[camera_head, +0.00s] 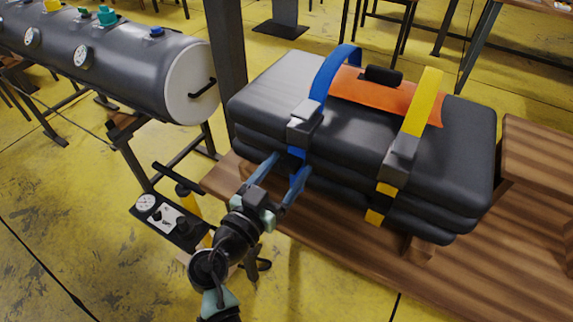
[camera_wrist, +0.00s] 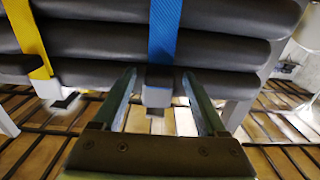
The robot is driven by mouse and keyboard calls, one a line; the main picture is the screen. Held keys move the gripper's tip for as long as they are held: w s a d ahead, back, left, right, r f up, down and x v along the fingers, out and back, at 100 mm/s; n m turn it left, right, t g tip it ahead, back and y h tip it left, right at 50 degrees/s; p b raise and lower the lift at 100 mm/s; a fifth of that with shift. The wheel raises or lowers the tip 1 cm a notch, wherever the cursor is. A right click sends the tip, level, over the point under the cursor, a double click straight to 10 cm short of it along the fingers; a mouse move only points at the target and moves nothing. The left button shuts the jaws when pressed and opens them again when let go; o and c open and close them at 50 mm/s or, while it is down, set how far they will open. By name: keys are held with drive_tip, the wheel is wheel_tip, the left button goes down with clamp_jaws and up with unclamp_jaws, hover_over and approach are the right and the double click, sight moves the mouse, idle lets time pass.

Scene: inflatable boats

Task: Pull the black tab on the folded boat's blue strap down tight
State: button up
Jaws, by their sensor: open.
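The folded boat (camera_head: 370,120) is a stack of dark grey layers on a wooden bench. Its blue strap (camera_head: 325,82) runs over the left part of the top, through a grey buckle (camera_head: 304,118), and down the front. In the wrist view the blue strap (camera_wrist: 165,30) hangs down to a dark tab (camera_wrist: 159,76) at its lower end. My gripper (camera_head: 287,162) is in front of the boat's lower left front, near the strap's lower end. In the wrist view its open fingers (camera_wrist: 158,74) stand either side of the tab, with gaps on both sides. The tab is not clear in the head view.
A yellow strap (camera_head: 424,95) with a grey buckle crosses the boat's right part. An orange panel (camera_head: 365,93) with a black roll lies between the straps. The wooden bench (camera_head: 340,262) extends right. A grey post (camera_head: 227,55) and a tank (camera_head: 130,62) stand at left.

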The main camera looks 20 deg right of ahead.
drive_tip(key=shift+w+d, duration=0.1)
drive_tip(key=shift+d, duration=0.05)
clamp_jaws()
idle(0.4)
idle(1.0)
